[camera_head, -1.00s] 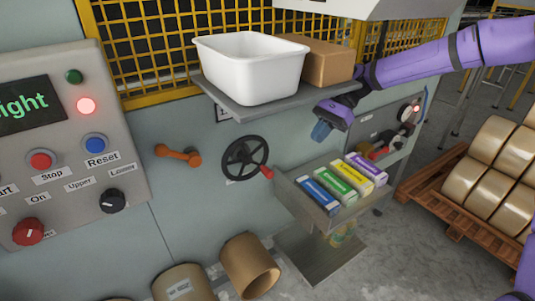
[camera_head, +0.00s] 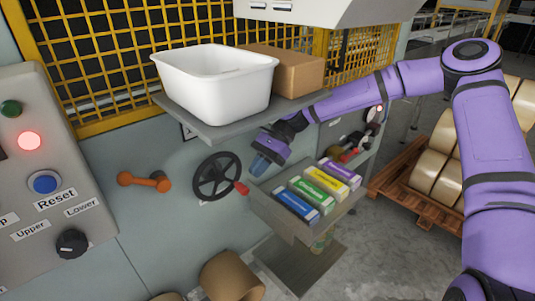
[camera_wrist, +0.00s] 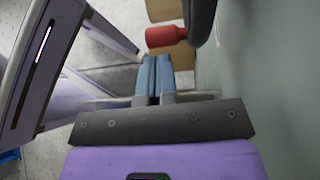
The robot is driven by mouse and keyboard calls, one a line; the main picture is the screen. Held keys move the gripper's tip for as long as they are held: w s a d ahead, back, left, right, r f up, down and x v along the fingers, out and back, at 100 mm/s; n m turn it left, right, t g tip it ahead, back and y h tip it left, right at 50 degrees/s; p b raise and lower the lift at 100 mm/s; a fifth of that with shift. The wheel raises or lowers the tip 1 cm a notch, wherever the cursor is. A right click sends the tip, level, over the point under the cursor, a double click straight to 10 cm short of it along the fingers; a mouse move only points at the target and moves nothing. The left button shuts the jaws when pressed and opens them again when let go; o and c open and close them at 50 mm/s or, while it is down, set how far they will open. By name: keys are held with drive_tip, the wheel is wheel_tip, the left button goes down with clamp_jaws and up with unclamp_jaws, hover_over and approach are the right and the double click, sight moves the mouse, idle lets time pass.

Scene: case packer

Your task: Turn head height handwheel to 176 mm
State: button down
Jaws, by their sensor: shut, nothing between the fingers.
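The black handwheel (camera_head: 199,187) with a red crank handle (camera_head: 242,188) is mounted on the grey-green machine panel, below the shelf. The handle is at the wheel's right side. My gripper (camera_head: 259,166) is shut and empty, a little above and right of the handle, apart from it. In the wrist view, my blue fingertips (camera_wrist: 153,65) are together, and the red handle (camera_wrist: 166,36) is just beyond their tips, with the dark wheel rim (camera_wrist: 198,20) at its right. No height reading can be made out.
A shelf (camera_head: 190,122) with a white tub (camera_head: 215,85) and a cardboard box (camera_head: 288,74) overhangs the wheel. A tray (camera_head: 262,203) of several coloured cartons is right of it. An orange lever (camera_head: 145,181) is left. A control box (camera_head: 45,130) stands far left.

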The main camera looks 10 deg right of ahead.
sight(224, 182)
drive_tip(key=shift+x, duration=1.6)
drive_tip(key=shift+s+a+f+g+y, duration=0.3)
drive_tip(key=shift+a+f+g+y, duration=0.15)
drive_tip(key=shift+f, duration=0.2)
drive_tip(key=shift+d, duration=0.15)
